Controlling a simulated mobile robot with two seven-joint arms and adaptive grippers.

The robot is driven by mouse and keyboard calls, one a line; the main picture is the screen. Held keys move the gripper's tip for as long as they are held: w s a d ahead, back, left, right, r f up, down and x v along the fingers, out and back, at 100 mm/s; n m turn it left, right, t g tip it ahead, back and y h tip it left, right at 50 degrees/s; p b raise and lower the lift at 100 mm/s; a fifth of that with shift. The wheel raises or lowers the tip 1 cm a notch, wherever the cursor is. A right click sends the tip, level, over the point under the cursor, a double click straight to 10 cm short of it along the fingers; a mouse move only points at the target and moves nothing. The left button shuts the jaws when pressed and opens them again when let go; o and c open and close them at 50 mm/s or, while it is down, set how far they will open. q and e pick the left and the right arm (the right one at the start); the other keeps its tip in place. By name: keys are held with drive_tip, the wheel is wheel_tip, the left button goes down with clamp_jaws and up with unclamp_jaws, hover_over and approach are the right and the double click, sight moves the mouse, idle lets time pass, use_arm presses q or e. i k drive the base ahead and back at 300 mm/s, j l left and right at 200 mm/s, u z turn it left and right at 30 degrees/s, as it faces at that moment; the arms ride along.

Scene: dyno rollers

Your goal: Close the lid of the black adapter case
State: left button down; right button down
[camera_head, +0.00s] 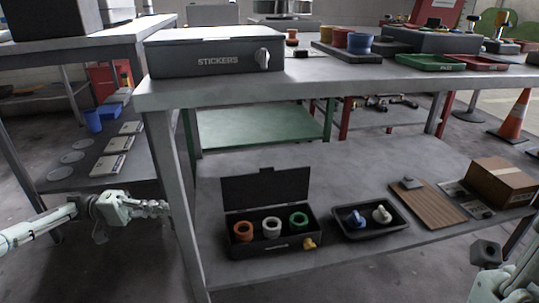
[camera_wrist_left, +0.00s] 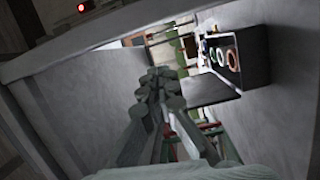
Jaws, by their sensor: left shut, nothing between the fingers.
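The black adapter case (camera_head: 268,244) sits on the lower shelf with its lid (camera_head: 266,186) standing open at the back. Inside are an orange, a white and a green ring-shaped adapter; a yellow-orange knob is at its front right corner. In the left wrist view the case (camera_wrist_left: 258,58) is at the upper right, its lid (camera_wrist_left: 203,91) beside it. My left gripper (camera_head: 166,208) is shut and empty, left of the shelf and apart from the case. Its closed fingers (camera_wrist_left: 160,78) show in the wrist view. My right arm shows at the lower right; its fingers cannot be made out.
A table leg (camera_head: 172,190) stands between my left gripper and the case. A black tray (camera_head: 369,234), a brown board (camera_head: 428,203) and a cardboard box (camera_head: 502,182) are to the case's right. A STICKERS case (camera_head: 213,54) sits on the tabletop above.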

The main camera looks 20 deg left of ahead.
sight(268, 187)
drive_tip(key=i+l, duration=0.15)
drive_tip(key=i, duration=0.25)
drive_tip(key=i+l, duration=0.1)
drive_tip(key=i, duration=0.35)
